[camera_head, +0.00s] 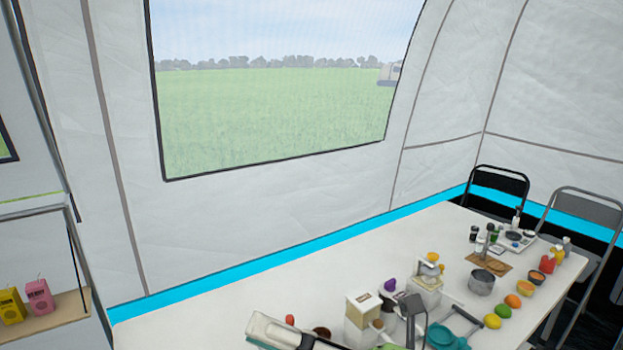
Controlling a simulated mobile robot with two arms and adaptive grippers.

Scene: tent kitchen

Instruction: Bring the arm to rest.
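My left gripper is not in view.
Around the dark part stand a cream box (362,318), a white appliance (427,290) and a teal pan-like item (440,336). A metal pot (481,282), several fruits (503,311) and a wooden board (489,264) lie further right. Chairs (498,187) stand behind. The table's far left is bare.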

